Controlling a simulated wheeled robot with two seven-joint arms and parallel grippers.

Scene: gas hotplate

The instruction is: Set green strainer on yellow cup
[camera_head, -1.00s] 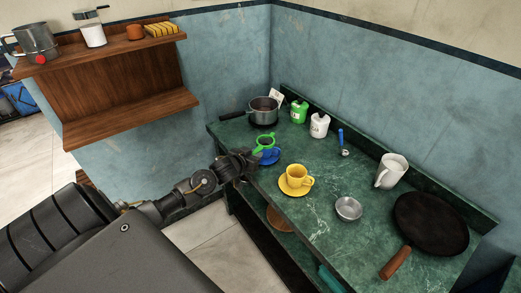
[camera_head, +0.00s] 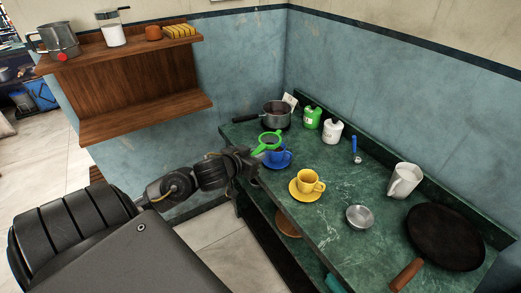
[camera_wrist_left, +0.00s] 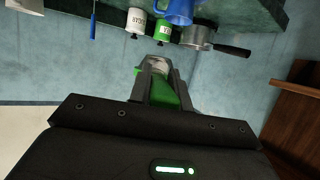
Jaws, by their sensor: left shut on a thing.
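The green strainer (camera_head: 269,140) is held by my left gripper (camera_head: 250,156), which is shut on its handle. It is above or beside the blue cup (camera_head: 278,156); I cannot tell the exact gap. In the left wrist view the green handle (camera_wrist_left: 166,94) lies between the fingers of my left gripper (camera_wrist_left: 159,66). The yellow cup (camera_head: 309,183) stands upright on a yellow saucer (camera_head: 299,197) on the green counter, to the right of and nearer than the strainer. My right gripper is out of view.
The green counter (camera_head: 329,222) holds a pot (camera_head: 276,115), green and white canisters, a blue-handled utensil (camera_head: 355,149), a metal bowl (camera_head: 359,217), a white pitcher (camera_head: 404,180) and a black pan (camera_head: 445,238). A wooden shelf (camera_head: 145,118) hangs at left.

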